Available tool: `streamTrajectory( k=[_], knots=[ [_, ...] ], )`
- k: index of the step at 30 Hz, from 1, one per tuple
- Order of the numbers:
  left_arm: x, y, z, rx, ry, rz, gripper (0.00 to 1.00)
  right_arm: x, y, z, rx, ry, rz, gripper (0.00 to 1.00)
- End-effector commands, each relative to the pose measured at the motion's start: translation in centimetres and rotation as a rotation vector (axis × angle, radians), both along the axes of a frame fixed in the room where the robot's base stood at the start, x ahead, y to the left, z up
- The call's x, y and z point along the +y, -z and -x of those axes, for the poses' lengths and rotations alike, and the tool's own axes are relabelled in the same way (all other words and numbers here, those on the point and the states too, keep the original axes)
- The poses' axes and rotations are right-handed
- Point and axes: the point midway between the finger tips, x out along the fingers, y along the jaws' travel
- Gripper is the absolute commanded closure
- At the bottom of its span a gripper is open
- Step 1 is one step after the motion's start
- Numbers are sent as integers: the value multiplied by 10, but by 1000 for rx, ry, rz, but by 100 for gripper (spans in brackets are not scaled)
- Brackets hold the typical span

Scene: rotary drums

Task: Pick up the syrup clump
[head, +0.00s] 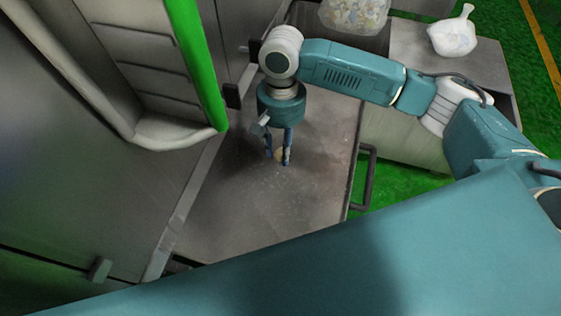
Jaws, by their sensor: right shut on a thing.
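The syrup clump (279,155) shows as a small pale yellowish lump at the metal table top, mostly hidden between the fingers. My right gripper (278,160) points straight down over the table and is shut on the clump. Its blue fingertips are at or just above the table surface; I cannot tell whether the clump is lifted. My left gripper is not in view.
The grey metal table (250,215) is otherwise bare. A green-edged machine door (197,65) and panels stand at the left. A handle (366,180) juts from the table's right side. A white bag (453,35) and a clear bag (353,14) sit behind.

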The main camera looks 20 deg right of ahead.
Motion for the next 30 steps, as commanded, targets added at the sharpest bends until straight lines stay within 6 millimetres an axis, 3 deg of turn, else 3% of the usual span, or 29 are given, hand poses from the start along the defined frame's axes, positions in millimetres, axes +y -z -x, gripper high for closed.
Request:
streamTrajectory(
  k=[3, 9, 15, 23, 24, 30],
  knots=[
    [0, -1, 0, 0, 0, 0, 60, 0, -33, -1, -4, -2, -2, 90],
    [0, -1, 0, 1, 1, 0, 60, 1, -70, 0, -1, -1, -1, 90],
    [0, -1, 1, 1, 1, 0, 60, 0, -85, 0, 1, 0, 0, 90],
    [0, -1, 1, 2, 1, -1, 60, 0, -87, 0, 2, 0, 0, 90],
    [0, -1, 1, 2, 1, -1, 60, 0, -87, 0, 2, 0, 0, 69],
    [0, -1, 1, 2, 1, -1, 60, 0, -87, 0, 2, 0, -1, 29]
  ],
)
